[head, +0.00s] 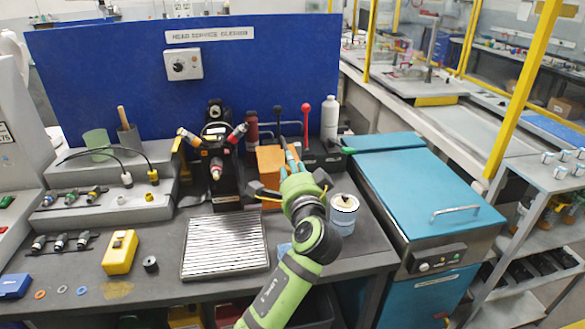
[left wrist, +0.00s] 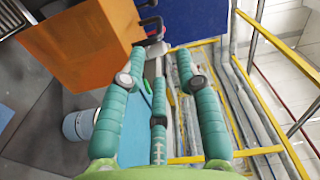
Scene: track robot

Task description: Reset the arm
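My left gripper (head: 285,167) is at the middle of the bench, at the end of my green arm, in front of the orange box (head: 268,160). In the left wrist view its three teal fingers (left wrist: 160,60) stretch forward, spread apart with nothing between them. The orange box (left wrist: 85,45) is beside them on the left, and I cannot tell whether they touch it. A lidded tin (head: 343,215) stands just right of the gripper; it also shows in the left wrist view (left wrist: 80,126). My right gripper is in neither view.
A ribbed metal tray (head: 225,246) lies left of my arm, with a yellow device (head: 120,252) farther left. A black stand (head: 222,165) and a white bottle (head: 330,118) are behind. A teal-lidded machine (head: 425,195) and grey shelf (head: 535,240) stand right.

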